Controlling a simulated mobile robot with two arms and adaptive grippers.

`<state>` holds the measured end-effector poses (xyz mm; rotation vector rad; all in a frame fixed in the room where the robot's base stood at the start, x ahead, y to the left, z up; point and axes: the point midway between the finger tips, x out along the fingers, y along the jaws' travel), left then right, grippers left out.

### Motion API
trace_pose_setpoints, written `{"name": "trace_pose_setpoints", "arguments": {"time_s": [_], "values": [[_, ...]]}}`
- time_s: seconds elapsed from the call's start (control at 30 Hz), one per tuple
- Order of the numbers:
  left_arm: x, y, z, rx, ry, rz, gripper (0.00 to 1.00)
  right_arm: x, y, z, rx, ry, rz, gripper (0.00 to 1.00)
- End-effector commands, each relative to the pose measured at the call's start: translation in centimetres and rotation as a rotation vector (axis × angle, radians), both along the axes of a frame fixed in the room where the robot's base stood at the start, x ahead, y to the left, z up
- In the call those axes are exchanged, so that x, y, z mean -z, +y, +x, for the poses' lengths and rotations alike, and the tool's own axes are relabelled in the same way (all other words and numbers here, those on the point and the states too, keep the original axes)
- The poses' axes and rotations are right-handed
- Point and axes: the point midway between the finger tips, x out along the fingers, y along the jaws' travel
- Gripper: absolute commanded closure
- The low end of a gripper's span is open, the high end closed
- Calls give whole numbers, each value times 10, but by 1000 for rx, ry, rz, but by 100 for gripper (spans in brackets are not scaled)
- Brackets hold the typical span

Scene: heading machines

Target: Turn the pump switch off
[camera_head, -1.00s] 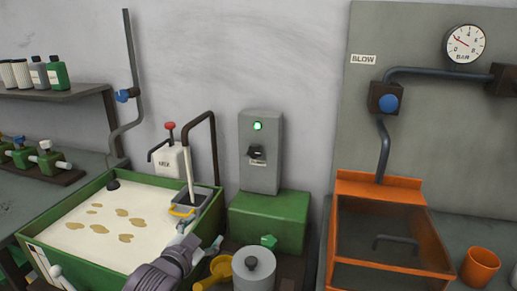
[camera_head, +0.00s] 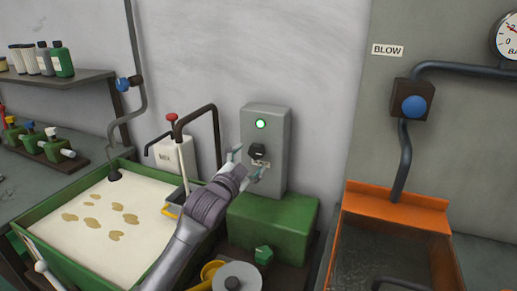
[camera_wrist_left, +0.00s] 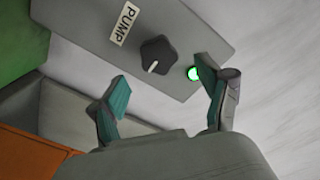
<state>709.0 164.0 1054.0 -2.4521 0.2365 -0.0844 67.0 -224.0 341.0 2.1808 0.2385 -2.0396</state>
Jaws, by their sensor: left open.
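The pump switch box (camera_head: 276,130) is a grey box on the wall. It has a lit green lamp (camera_head: 261,124) and a black knob (camera_head: 257,150) below the lamp. In the left wrist view the black knob (camera_wrist_left: 157,55) carries a white pointer mark, beside a PUMP label (camera_wrist_left: 124,24) and the glowing green lamp (camera_wrist_left: 193,73). My left gripper (camera_head: 250,164) is open in front of the box, near the knob. In the left wrist view its two teal-padded fingers (camera_wrist_left: 163,100) are spread to either side of the knob, apart from it. My right gripper is not in view.
A green block (camera_head: 272,225) stands under the box. An orange-rimmed basin (camera_head: 397,210) is at right, below a blue button (camera_head: 414,106).

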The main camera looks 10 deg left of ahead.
Motion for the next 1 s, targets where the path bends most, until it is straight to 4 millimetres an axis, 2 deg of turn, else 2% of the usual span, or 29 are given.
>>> {"name": "trace_pose_setpoints", "arguments": {"time_s": [0.1,0.3,0.5,0.77,1.0], "values": [[-1,-6,26,0,2,-1,23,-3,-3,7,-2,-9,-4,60],[-1,-11,53,0,0,-1,23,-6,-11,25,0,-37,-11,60],[0,-13,64,1,0,0,23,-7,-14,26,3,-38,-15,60],[0,-13,64,1,1,0,23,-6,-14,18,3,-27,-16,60],[0,-13,64,1,1,0,63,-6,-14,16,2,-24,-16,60]]}}
